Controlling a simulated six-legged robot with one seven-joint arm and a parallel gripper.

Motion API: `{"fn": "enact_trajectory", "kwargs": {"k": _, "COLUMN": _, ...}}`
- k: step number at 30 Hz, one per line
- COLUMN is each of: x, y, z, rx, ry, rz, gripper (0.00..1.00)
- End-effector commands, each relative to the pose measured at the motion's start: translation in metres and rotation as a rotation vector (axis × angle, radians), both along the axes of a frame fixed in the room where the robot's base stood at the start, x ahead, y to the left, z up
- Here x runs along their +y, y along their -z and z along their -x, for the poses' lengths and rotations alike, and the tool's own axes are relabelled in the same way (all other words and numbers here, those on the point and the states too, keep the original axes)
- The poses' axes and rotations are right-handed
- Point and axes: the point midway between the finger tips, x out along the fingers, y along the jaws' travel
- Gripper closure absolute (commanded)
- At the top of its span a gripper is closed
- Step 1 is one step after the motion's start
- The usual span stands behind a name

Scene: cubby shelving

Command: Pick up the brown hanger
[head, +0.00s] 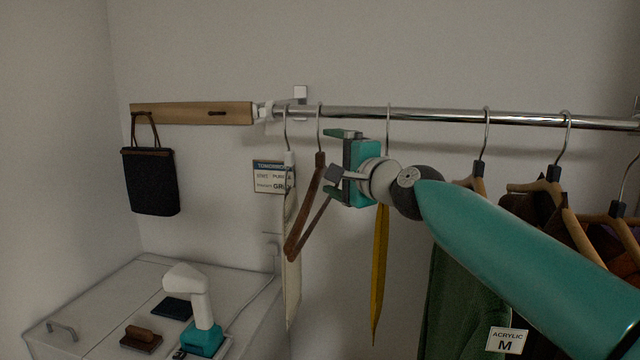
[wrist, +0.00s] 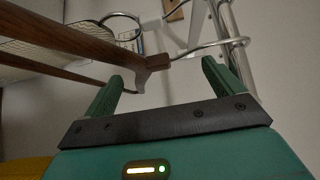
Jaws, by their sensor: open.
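The brown hanger (head: 306,207) hangs by its metal hook from the chrome rail (head: 420,115), left of my gripper in the head view. My gripper (head: 335,152) is teal and open, close beside the hanger's neck. In the wrist view the two green fingers of my gripper (wrist: 160,85) are apart. The neck of the brown hanger (wrist: 158,62) shows at the gap between the fingertips, with its arms running off to the left. Whether a finger touches it I cannot tell.
A yellow item (head: 380,270) hangs behind my gripper, and garments on wooden hangers crowd the right, including a green one (head: 455,300). A black bag (head: 150,182) hangs far left above a white cabinet (head: 95,290) holding a scanner (head: 200,305).

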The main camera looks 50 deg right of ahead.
Motion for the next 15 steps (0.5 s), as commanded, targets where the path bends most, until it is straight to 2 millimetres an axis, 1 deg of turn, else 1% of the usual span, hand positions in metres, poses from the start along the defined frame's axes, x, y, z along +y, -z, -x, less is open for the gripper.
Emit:
{"fn": "enact_trajectory", "kwargs": {"k": 6, "x": -0.007, "y": 0.002, "z": -0.030, "rx": 0.002, "ry": -0.005, "rz": 0.000, "gripper": 0.07}}
{"fn": "enact_trajectory", "kwargs": {"k": 9, "x": -0.013, "y": 0.002, "z": -0.042, "rx": 0.001, "ry": -0.002, "rz": 0.001, "gripper": 0.07}}
{"fn": "enact_trajectory", "kwargs": {"k": 12, "x": -0.015, "y": 0.002, "z": -0.049, "rx": 0.001, "ry": -0.002, "rz": 0.001, "gripper": 0.07}}
{"fn": "enact_trajectory", "kwargs": {"k": 15, "x": -0.016, "y": 0.002, "z": -0.051, "rx": 0.001, "ry": -0.002, "rz": 0.001, "gripper": 0.07}}
